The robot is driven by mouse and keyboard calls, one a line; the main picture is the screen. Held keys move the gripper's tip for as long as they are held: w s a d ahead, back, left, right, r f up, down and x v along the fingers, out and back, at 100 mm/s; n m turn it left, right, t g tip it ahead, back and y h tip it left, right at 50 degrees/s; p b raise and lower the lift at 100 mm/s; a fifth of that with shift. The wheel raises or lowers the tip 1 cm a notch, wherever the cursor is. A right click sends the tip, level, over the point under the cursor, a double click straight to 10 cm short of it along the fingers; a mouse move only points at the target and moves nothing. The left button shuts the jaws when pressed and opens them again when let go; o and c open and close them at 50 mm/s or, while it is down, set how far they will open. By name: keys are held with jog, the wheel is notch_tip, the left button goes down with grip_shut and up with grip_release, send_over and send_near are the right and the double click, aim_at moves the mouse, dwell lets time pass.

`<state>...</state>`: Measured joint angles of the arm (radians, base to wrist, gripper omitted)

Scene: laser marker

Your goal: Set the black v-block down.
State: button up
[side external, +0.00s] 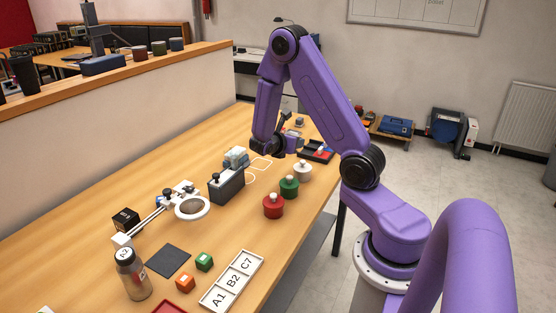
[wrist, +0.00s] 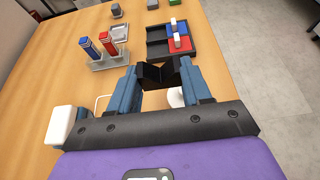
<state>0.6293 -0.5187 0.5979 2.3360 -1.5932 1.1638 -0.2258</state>
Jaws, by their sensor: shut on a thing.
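The black v-block (wrist: 157,76) is between the blue fingers of my gripper (wrist: 160,74) in the wrist view, with its V notch facing up the picture. The gripper is shut on it. In the side external view my gripper (side external: 291,143) is over the far part of the wooden table, and the v-block is too small and dark there to pick out clearly. I cannot tell how far the block is from the tabletop.
A black divided tray (wrist: 190,55) lies beyond the block, right of a rack (wrist: 108,62) with red and blue sticks. White (side external: 302,168), green (side external: 289,186) and red (side external: 273,207) knobbed weights stand nearer the side camera. White outlines (side external: 261,163) mark the table.

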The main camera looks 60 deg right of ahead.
jog(key=w+d+f, duration=0.2)
jog(key=w+d, duration=0.1)
jog(key=w, duration=0.1)
send_over(277, 165)
jog(key=f, duration=0.5)
jog(key=shift+s+a+f, duration=0.2)
jog(key=shift+s, duration=0.2)
jog(key=shift+w+d+f, duration=0.35)
jog(key=shift+w+f, duration=0.05)
jog(key=shift+f, duration=1.7)
jog(key=shift+f, duration=0.15)
jog(key=o, duration=1.1)
jog(key=shift+c, duration=0.2)
